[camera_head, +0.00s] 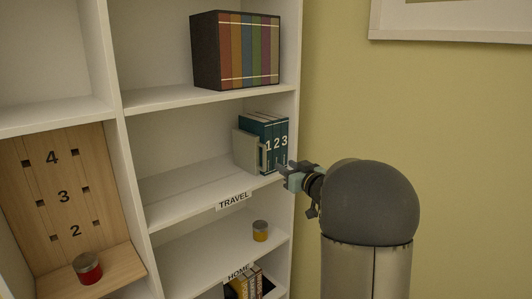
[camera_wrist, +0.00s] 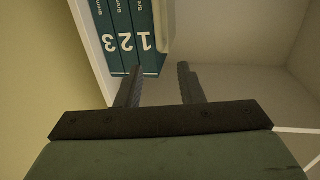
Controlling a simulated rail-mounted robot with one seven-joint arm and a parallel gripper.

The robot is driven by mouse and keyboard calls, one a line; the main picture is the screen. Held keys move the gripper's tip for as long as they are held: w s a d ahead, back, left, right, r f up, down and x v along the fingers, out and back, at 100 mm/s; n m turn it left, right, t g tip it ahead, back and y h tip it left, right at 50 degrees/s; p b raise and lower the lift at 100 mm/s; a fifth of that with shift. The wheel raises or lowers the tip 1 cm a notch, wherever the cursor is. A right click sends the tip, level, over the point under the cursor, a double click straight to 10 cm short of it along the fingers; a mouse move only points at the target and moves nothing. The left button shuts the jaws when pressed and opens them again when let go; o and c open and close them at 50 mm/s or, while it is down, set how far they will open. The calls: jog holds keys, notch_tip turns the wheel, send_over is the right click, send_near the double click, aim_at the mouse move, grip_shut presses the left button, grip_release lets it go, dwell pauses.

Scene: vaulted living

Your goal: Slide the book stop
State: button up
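The book stop (camera_head: 245,152) is a pale grey-green upright plate on the TRAVEL shelf, at the left side of the teal books (camera_head: 272,140) numbered 1, 2 and 3. In the wrist view, the book stop (camera_wrist: 166,25) shows as a pale strip beside book 1, and the books (camera_wrist: 125,40) appear upside down. My gripper (camera_head: 287,172) is in front of the shelf edge, near the lower right of the books. In the wrist view, my gripper (camera_wrist: 160,72) has its two fingers apart with nothing visible between them. The stop's base is not clearly visible.
The TRAVEL shelf (camera_head: 180,190) is bare to the left of the stop. Colourful volumes (camera_head: 245,50) stand on the shelf above. A yellow jar (camera_head: 260,231) is below. A wooden numbered board (camera_head: 62,180) with a red jar (camera_head: 87,268) stands left.

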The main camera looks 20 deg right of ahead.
aim_at(265, 153)
jog(key=w+p, duration=0.1)
jog(key=w, duration=0.3)
jog(key=w+a+p, duration=0.1)
jog(key=w, duration=0.8)
jog(key=shift+a+p, duration=0.15)
jog(key=shift+p, duration=0.25)
jog(key=shift+s, duration=0.1)
grip_shut()
